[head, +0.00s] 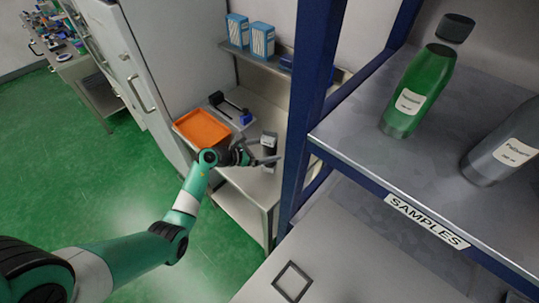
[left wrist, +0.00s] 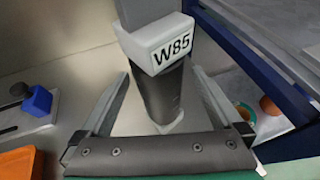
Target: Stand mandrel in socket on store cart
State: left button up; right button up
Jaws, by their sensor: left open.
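The mandrel, as I take it, is a dark cylinder (left wrist: 162,95) with a light grey block marked W85 at its upper end. It is on the cart top (head: 240,176), and its dark body also shows small in the head view (head: 268,140). A pale piece shows at its lower end; I cannot tell whether this is the socket. My left gripper (head: 271,151) is open, with one finger on each side of the cylinder; it also shows in the left wrist view (left wrist: 160,82). Gaps show between fingers and cylinder. My right gripper is not in view.
An orange tray (head: 202,128) and a grey plate with a blue block (head: 245,118) lie left of the mandrel. A blue rack post (head: 308,105) stands close on the right. The samples shelf (head: 350,138) holds a green bottle (head: 418,92) and a grey bottle (head: 500,150).

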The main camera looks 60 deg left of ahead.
pick_arm(q)
jog(key=shift+w+f, duration=0.25)
jog(key=shift+w, duration=0.45)
jog(key=shift+c, duration=0.2)
jog(key=shift+r, duration=0.1)
grip_shut()
